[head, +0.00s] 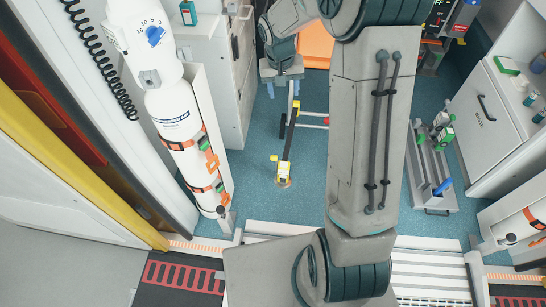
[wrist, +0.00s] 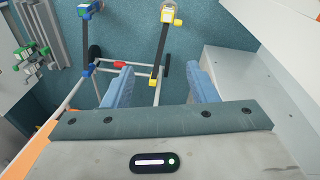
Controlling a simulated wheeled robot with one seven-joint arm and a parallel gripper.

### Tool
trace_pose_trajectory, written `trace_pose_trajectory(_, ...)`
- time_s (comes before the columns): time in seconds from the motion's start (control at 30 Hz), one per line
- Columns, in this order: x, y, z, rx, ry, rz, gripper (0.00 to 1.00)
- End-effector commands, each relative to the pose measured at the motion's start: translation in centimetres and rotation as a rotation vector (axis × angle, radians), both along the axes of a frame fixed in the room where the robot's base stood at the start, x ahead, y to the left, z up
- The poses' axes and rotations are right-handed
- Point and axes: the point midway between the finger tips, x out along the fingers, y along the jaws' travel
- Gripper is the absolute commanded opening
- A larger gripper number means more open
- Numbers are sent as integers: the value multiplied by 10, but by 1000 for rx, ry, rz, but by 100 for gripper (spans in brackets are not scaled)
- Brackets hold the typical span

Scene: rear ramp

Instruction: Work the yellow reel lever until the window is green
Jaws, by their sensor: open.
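The yellow reel (head: 283,172) sits on the blue floor in the head view, at the lower end of a dark strap. In the wrist view the yellow reel (wrist: 168,13) is at the top edge, and its strap runs down to a yellow hook (wrist: 155,80) by a pale tube frame. The reel's lever and the colour of its window are too small to tell. My gripper (head: 282,75) is above the strap's upper end, well apart from the reel. In the wrist view its two blue fingers (wrist: 160,84) are wide apart, with the hook showing between them.
A blue reel (wrist: 88,9) with a similar strap lies to the left in the wrist view. The tube frame (wrist: 135,70) has dark wheels and red parts. A gas cylinder (head: 170,110) stands at left. A rack (head: 430,180) stands at right. Floor around the yellow reel is clear.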

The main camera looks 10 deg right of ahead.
Motion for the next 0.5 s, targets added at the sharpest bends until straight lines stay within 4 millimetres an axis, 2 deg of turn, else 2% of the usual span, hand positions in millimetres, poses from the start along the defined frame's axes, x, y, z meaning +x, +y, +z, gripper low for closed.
trace_pose_trajectory(0.03, 14, 0, -44, 8, 14, -11, 53)
trace_pose_trajectory(0.17, 45, 2, -118, 27, 33, -40, 53)
trace_pose_trajectory(0.3, 73, 3, -203, 55, 49, -80, 53)
trace_pose_trajectory(0.4, 88, 3, -259, 76, 61, -111, 53)
trace_pose_trajectory(0.5, 98, 3, -307, 94, 70, -141, 53)
